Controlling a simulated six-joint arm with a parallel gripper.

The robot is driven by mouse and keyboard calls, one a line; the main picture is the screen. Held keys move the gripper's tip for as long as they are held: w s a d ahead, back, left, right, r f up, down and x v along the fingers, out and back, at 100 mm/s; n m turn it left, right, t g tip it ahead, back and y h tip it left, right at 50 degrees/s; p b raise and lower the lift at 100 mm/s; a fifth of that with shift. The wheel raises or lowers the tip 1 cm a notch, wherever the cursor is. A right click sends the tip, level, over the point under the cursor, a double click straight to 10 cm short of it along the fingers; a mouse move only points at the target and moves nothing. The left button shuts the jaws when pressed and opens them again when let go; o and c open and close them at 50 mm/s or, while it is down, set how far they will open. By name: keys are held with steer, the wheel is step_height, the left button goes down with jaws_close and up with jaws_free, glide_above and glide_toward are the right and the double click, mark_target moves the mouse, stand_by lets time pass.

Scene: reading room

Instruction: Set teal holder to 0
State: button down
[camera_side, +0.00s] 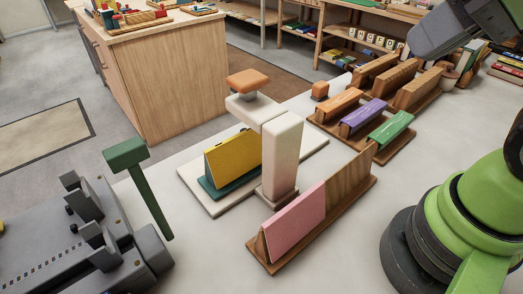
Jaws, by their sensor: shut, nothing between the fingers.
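A teal holder (203,186) stands on a pale board on the table, left of centre. It is a low teal base with a yellow panel (231,159) leaning in it. A cream post with an overhanging arm and an orange block (248,80) on top stands just right of it and hides the panel's right end. I cannot make out any digits on the holder. My green and grey arm shows at the right edge, well away from the holder. My gripper's fingertips are not in this view.
A wooden rack with a pink panel (296,222) stands in front of the post. Wooden holders with orange, purple and green (391,127) covers stand behind, right. A grey machine (88,240) with a dark green T-handle (126,153) fills the lower left. Bare table lies right of the pink rack.

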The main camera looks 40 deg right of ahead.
steer(key=c, duration=1.6)
jaws_free()
steer(key=o, duration=0.3)
steer(key=shift+w+r, duration=0.25)
steer(key=shift+w, duration=0.1)
steer(key=shift+o, duration=0.2)
steer(key=w+r+m+g, duration=0.2)
steer(key=w+r+m, duration=0.1)
steer(key=w, duration=0.6)
steer(key=w+f+m+g+y, duration=0.1)
steer(key=w+f+m+g, duration=0.2)
steer(key=w, duration=0.5)
steer(key=w+f+m+g, duration=0.1)
steer(key=w+f+m, duration=0.1)
steer(key=w+f, duration=0.5)
steer(key=w+a+f+m, duration=0.1)
steer(key=f, duration=0.6)
steer(key=w+a+f+m+g+y, duration=0.1)
steer(key=f, duration=0.6)
steer(key=w+a+f+m+g, duration=0.1)
steer(key=w+f+m, duration=0.1)
steer(key=f, duration=0.5)
steer(key=shift+w+a, duration=0.1)
steer(key=shift+a, duration=0.3)
